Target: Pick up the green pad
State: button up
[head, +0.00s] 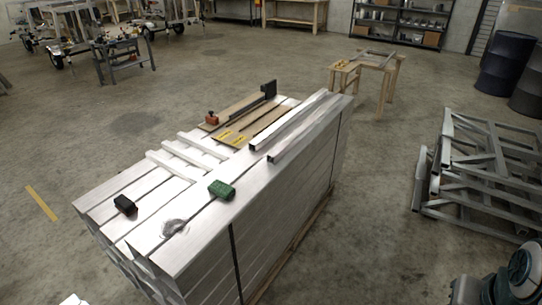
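The green pad (221,190) lies on top of the stack of aluminium beams (200,217), near the right long edge of its upper face. It looks like a small dark green block with a rough surface. Nothing touches it from above. A part of my arm shows at the bottom right corner, far from the pad. My gripper's fingers are not in view.
Aluminium frames (480,170) stand right. The floor between is clear.

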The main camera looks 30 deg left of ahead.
aim_at(222, 191)
jog(key=i, duration=1.65)
jog(key=u, duration=2.9)
jog(key=i, duration=1)
